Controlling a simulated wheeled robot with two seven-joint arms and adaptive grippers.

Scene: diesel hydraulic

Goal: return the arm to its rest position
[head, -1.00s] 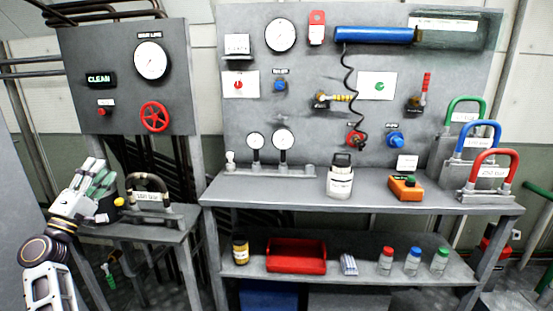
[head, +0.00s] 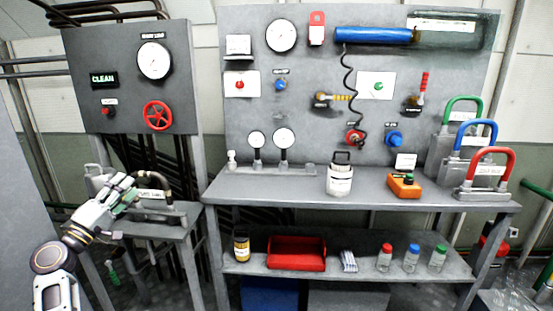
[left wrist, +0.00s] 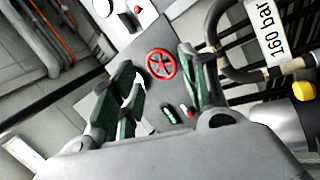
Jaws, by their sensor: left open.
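My left gripper (head: 126,187) is at the left of the head view, over the small side table (head: 185,226). It is open, with nothing seen between its fingers. It is close to the dark-handled block with a white label (head: 153,184), partly in front of it; I cannot tell if they touch. In the left wrist view the open green-padded fingers (left wrist: 160,95) show, with a dark curved handle labelled 160 bar (left wrist: 240,65) to their right. My right gripper is not in view.
A panel with a gauge (head: 155,60) and a red handwheel (head: 157,115) stands behind the side table. The workbench (head: 270,187) to the right holds a white canister (head: 340,178) and an orange box (head: 404,186). Handled weights (head: 485,172) stand at its right end.

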